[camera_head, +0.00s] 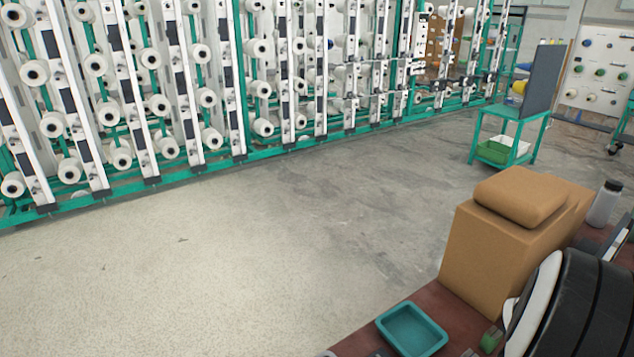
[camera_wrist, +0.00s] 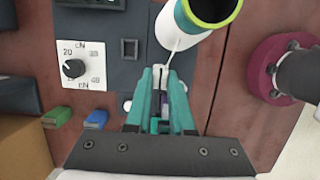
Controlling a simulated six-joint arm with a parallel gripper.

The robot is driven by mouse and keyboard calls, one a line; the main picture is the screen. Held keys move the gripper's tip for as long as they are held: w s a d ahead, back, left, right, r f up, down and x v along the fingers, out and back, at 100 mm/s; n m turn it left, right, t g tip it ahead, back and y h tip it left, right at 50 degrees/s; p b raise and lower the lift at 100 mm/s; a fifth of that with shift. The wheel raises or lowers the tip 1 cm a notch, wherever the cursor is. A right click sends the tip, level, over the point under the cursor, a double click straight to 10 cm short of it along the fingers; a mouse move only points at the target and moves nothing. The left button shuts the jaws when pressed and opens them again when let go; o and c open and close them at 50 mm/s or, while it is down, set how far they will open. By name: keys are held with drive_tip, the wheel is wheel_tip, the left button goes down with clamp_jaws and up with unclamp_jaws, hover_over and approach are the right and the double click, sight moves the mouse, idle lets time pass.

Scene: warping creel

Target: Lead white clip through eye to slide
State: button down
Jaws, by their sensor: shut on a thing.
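My gripper (camera_wrist: 160,78) shows in the wrist view, its teal fingers pointing up the picture. The fingers are close together on a small pale piece, which I take to be the white clip (camera_wrist: 159,90); the fingers hide most of it. A thin white thread (camera_wrist: 172,54) runs from the fingertips up to a white tube with a green and yellow rim (camera_wrist: 185,30), just beyond them. I cannot make out the eye or the slide in either view. My gripper is out of the head view.
In the wrist view, a dial panel (camera_wrist: 85,62) and small blue (camera_wrist: 96,118) and green (camera_wrist: 57,117) blocks lie left; a maroon flange (camera_wrist: 268,80) is right. In the head view, a teal tray (camera_head: 411,330) and tan box (camera_head: 490,250) stand on the bench; the creel (camera_head: 190,90) is behind open floor.

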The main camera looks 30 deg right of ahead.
drive_tip(key=w, duration=0.7)
drive_tip(key=shift+w, duration=0.4)
drive_tip(key=w+a+r, duration=0.4)
drive_tip(key=w+a, duration=0.2)
drive_tip(key=w, duration=0.4)
drive_tip(key=w+a+r, duration=0.5)
drive_tip(key=w+a, duration=0.1)
drive_tip(key=w, duration=0.3)
drive_tip(key=w+a+r, duration=0.2)
drive_tip(key=a+r, duration=0.1)
drive_tip(key=a, duration=0.6)
drive_tip(key=w+a+r, duration=0.3)
drive_tip(key=a+r, duration=0.1)
drive_tip(key=a, duration=0.5)
drive_tip(key=shift+w, duration=0.2)
drive_tip(key=shift+d, duration=0.1)
